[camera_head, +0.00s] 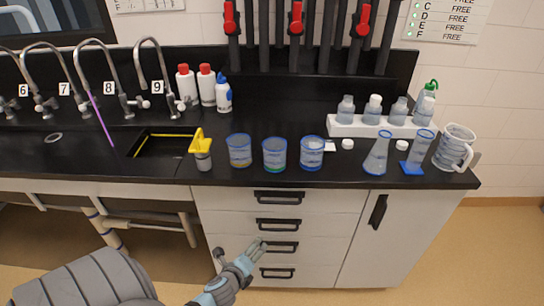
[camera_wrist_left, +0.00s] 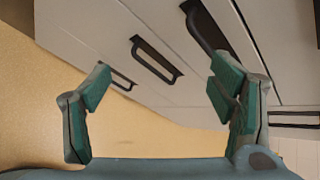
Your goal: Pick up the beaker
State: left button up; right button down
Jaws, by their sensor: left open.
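Three clear beakers with blue rims stand upright in a row near the front edge of the black counter: a left beaker (camera_head: 239,151), a middle beaker (camera_head: 274,155) with a greenish bottom, and a right beaker (camera_head: 312,153). I cannot tell which one the task means. My left gripper (camera_head: 257,249) is below the counter top, in front of the drawers, apart from all beakers. In the left wrist view its two green-padded fingers (camera_wrist_left: 160,86) are spread with nothing between them. My right gripper is not in view.
A conical flask (camera_head: 377,154), a cylinder (camera_head: 418,152) and a jug (camera_head: 455,148) stand to the right. Drawer handles (camera_head: 279,224) protrude near my gripper.

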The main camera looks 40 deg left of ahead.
pick_arm(q)
jog(key=w+r+m+t+y, duration=0.1)
jog(key=w+r+m+t, duration=0.35)
jog(key=r, duration=0.75)
jog(key=m+t+y, duration=0.1)
jog(key=m+t, duration=0.1)
jog(key=m, duration=0.5)
send_near(275, 155)
jog(key=f+x, duration=0.1)
jog(key=x, duration=0.3)
jog(key=f+b+x, duration=0.1)
jog(key=x, duration=0.3)
jog(key=b+x, duration=0.1)
jog(key=x, duration=0.4)
jog(key=shift+s+a+f, duration=0.25)
jog(key=shift+a+f, duration=0.15)
jog(key=shift+w, duration=0.2)
jog(key=c, duration=1.1)
